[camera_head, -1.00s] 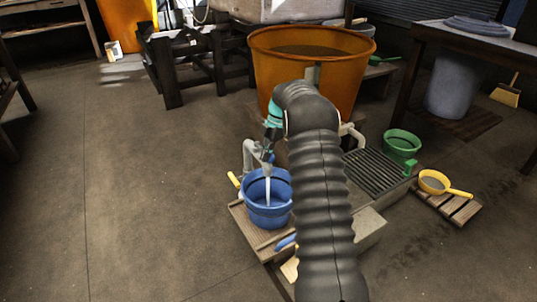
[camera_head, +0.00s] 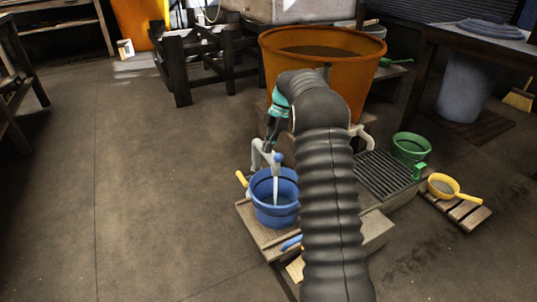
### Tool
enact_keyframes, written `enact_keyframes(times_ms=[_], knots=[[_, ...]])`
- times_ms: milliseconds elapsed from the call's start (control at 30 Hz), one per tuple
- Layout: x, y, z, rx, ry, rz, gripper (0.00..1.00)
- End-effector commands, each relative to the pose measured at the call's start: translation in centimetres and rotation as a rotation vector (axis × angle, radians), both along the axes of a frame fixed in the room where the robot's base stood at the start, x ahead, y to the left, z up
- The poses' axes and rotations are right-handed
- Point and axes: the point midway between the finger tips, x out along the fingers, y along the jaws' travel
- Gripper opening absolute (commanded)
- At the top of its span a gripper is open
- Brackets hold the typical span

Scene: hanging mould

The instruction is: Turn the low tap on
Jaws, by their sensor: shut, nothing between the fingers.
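The low tap (camera_head: 258,157) is a grey bent pipe with a blue knob (camera_head: 277,158), standing over a blue bucket (camera_head: 273,212). A pale stream (camera_head: 275,186) runs from the tap down into the bucket. My gripper (camera_head: 268,149), dark with a teal band above it, is shut and empty. It points down just above and behind the tap, close to the blue knob. I cannot tell whether it touches the tap. My thick dark arm hides part of the area to the right of the tap.
The bucket stands on a wooden platform (camera_head: 252,231). A large orange tub (camera_head: 355,82) rises behind. To the right are a dark grate (camera_head: 386,176), a green bucket (camera_head: 410,151) and a yellow pan (camera_head: 443,187) on slats. The floor at left is clear.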

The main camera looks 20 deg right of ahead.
Motion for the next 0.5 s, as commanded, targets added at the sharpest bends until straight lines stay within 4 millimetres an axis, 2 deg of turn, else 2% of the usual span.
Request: enact_keyframes(times_ms=[33,200,333,500], knots=[[0.1,-0.4,1.1,-0.001,-0.002,-0.002,0.0],[0.5,-1.3,3.6,0.0,-0.001,0.0,0.0],[0.6,-1.7,4.8,0.001,0.001,-0.001,0.0],[0.7,-1.9,5.4,0.001,0.001,-0.001,0.0]])
